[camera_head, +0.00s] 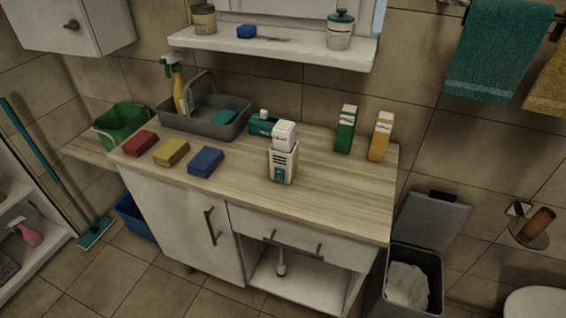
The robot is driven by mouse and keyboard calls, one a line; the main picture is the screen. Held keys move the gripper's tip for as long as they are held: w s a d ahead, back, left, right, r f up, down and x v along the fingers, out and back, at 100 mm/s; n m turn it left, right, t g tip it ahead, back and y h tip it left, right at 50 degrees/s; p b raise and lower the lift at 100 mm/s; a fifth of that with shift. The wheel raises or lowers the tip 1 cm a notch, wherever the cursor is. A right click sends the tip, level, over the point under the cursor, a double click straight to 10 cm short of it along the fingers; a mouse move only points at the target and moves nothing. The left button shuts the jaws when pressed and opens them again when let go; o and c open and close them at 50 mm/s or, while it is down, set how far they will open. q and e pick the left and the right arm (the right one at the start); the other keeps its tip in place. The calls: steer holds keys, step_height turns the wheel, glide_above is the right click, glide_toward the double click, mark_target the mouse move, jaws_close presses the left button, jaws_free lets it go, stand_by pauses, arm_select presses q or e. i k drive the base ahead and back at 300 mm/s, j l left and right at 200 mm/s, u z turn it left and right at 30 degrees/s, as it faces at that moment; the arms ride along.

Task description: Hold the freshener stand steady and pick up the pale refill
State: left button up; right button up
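The freshener stand (283,168) is a small white upright unit with slots and a teal mark on its front. It stands on the wooden counter (330,195), right of the middle and near the front edge. A pale, whitish block that looks like the pale refill (284,134) sits upright in or on the top of the stand. Its lower end is hidden by the stand. Neither of my grippers is in view, and nothing touches the stand or the refill.
Behind the stand are a teal bottle lying down (262,125), a green carton (346,129) and an orange carton (379,136). Red, yellow and blue sponges (206,161) lie left, before a grey basin (190,125). A shelf (275,47) overhangs the back. Counter right of the stand is clear.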

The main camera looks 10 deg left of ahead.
mark_target(284, 132)
steer(key=i+j+z, duration=0.15)
steer(key=j, duration=0.2)
steer(key=i+j+z, duration=0.15)
steer(key=j, duration=0.25)
steer(key=j+z, duration=0.15)
steer(key=j, duration=0.2)
steer(key=i, duration=0.05)
